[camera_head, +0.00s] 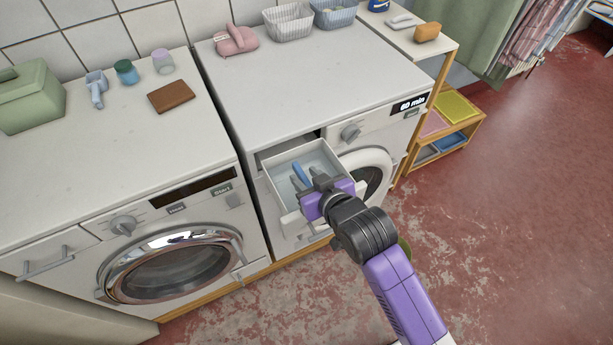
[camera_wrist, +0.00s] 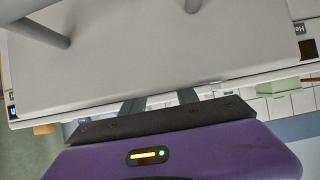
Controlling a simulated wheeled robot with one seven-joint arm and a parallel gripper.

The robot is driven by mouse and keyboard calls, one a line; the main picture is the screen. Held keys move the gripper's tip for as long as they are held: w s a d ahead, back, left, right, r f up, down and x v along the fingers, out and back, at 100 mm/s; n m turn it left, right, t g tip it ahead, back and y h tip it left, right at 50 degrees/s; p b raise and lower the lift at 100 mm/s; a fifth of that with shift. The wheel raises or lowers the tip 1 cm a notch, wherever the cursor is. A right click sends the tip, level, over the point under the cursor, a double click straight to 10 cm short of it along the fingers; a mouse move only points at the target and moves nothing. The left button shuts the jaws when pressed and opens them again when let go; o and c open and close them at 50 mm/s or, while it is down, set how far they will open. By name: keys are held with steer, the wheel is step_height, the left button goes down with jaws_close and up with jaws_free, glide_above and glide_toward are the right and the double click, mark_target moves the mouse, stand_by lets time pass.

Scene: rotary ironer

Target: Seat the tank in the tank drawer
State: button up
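The tank drawer (camera_head: 340,162) is pulled out of the front of the right machine. Its inside is pale and open at the top. A blue piece (camera_head: 300,172) shows inside it beside my fingers; I cannot tell whether it belongs to the tank. No separate tank can be made out clearly. My gripper (camera_head: 308,180) is over the front part of the drawer, fingers pointing inward. The wrist view shows two dark fingers (camera_wrist: 160,103) apart, with a gap between them, partly hidden by a large pale panel (camera_wrist: 150,65). The gripper body hides part of the drawer front.
The left machine has a round door (camera_head: 175,268) and a handled drawer (camera_head: 48,262). On the right machine's top stand a pink object (camera_head: 236,40) and two baskets (camera_head: 288,22). A wooden shelf (camera_head: 437,140) stands to the right. The red floor (camera_head: 510,230) is clear.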

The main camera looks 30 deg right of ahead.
steer(key=shift+r, duration=0.2)
steer(key=v, duration=1.2)
steer(key=shift+b, duration=0.45)
steer(key=shift+f, duration=0.1)
steer(key=s+r+t, duration=0.2)
steer(key=s, duration=2.2)
steer(key=shift+t, duration=0.3)
